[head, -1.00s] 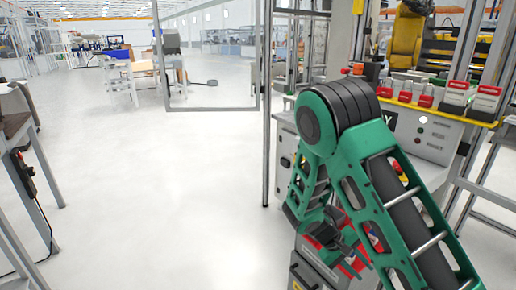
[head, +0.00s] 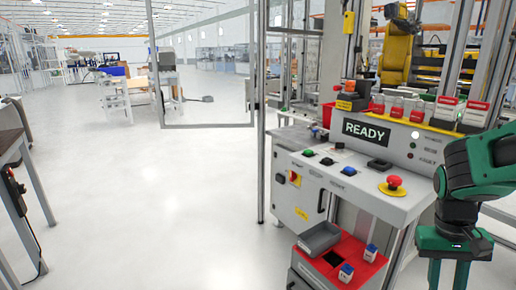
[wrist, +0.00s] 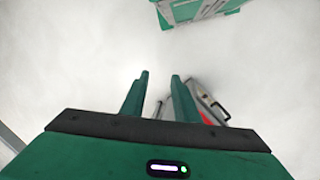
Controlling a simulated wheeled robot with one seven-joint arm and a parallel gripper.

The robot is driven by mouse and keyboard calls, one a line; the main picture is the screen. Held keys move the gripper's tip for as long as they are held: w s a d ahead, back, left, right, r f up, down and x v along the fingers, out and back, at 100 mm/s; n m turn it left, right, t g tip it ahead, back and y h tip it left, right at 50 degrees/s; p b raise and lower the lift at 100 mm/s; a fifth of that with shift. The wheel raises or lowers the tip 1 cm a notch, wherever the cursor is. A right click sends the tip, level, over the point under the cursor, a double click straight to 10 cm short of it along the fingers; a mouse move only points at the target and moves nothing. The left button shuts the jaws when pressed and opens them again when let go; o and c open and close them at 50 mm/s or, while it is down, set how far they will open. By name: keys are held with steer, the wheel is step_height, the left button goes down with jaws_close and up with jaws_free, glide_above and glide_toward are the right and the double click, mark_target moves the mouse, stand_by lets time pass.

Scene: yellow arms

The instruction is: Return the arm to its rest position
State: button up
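My green arm (head: 480,170) shows at the right edge of the head view, bent, with part of it outside the picture. My gripper (head: 448,276) points down at the lower right, its fingertips cut off by the bottom edge. In the wrist view my gripper (wrist: 159,76) has its two green fingers apart with only pale floor between them. It holds nothing. It is to the right of the red-topped cart in the head view.
A workstation with a READY display (head: 367,132) and a red emergency button (head: 394,182) stands left of my arm. Below it are a red tray (head: 360,250), a grey bin (head: 319,238) and small blue-and-white items. The floor (head: 150,200) to the left is clear.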

steer(key=s+a+r+m+t+y, duration=0.1)
steer(key=s+r, duration=0.3)
steer(key=s, duration=0.5)
steer(key=shift+s+m+t+y, duration=0.3)
steer(key=shift+m+y, duration=0.1)
steer(key=shift+m, duration=0.1)
steer(key=shift+w+f, duration=0.2)
steer(key=shift+w, duration=0.45)
